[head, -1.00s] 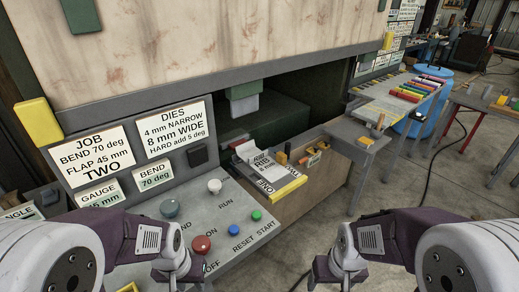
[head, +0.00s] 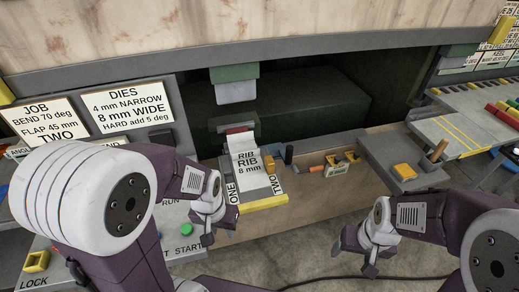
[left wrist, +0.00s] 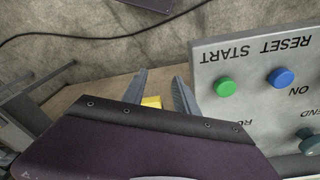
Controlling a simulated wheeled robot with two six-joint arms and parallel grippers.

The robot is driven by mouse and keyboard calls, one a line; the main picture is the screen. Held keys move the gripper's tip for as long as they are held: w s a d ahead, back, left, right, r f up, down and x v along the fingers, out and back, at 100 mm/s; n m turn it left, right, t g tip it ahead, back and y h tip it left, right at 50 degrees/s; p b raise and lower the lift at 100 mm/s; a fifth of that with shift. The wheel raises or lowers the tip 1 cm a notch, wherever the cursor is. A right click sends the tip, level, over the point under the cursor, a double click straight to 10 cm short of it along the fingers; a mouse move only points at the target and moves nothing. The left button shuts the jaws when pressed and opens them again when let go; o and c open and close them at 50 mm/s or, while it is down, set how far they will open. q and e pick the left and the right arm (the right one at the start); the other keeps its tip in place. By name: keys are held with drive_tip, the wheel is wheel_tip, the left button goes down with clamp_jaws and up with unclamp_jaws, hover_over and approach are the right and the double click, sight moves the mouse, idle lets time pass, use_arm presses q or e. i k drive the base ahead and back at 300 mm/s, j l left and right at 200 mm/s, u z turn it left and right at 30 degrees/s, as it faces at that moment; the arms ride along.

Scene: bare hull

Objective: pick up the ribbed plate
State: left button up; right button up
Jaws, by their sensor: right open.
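A pale plate marked RIB RIB 8 mm (head: 250,165), which I take to be the ribbed plate, lies on a small stand with ONE and TWO labels and a yellow front edge (head: 262,203). My left gripper (head: 207,228) is left of and nearer than the stand, by the control panel's right edge, apart from the plate. In the left wrist view its two fingers (left wrist: 160,88) are spread and empty, with a bit of yellow showing beyond the palm edge. My right gripper (head: 354,258) is open and empty, right of and nearer than the stand. The plate cannot be made out in the left wrist view.
The control panel (head: 180,250) with a green button (head: 186,230) lies beside my left gripper. The green press tool (head: 235,82) hangs above and behind the plate. Small yellow and dark parts (head: 338,163) sit right of it. A grey side table (head: 405,160) stands further right.

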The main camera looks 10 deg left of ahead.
sight(247, 160)
drive_tip(key=i+l+u, duration=0.1)
drive_tip(key=i+u, duration=0.25)
drive_tip(key=i, duration=0.7)
